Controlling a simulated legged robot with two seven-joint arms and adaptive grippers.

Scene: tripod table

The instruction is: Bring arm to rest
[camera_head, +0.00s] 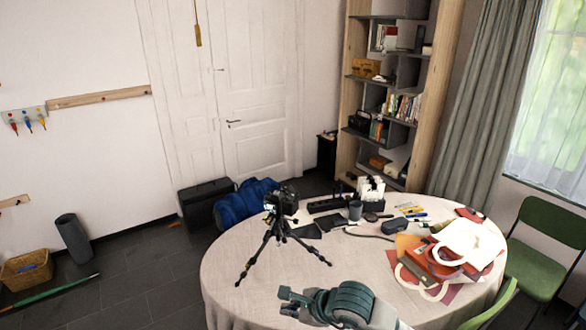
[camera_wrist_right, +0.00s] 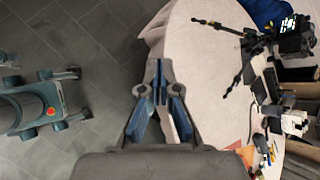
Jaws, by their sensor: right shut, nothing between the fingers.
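My right gripper (camera_head: 287,301) shows at the bottom of the head view, held over the near edge of the round table, pointing left. Its arm comes in from the bottom right. In the right wrist view, the two blue-padded fingers of my right gripper (camera_wrist_right: 160,68) meet at their tips, with nothing between them. The gripper looks down past the table edge, with cloth on one side and floor on the other. My left gripper does not show in the head view.
A camera on a tripod (camera_head: 276,228) stands on the round table (camera_head: 225,262). Papers and red folders (camera_head: 440,262) lie at its right. A green chair (camera_head: 545,250) stands to the right. A bookshelf (camera_head: 358,90) is behind. The floor (camera_head: 135,290) left of the table is largely clear.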

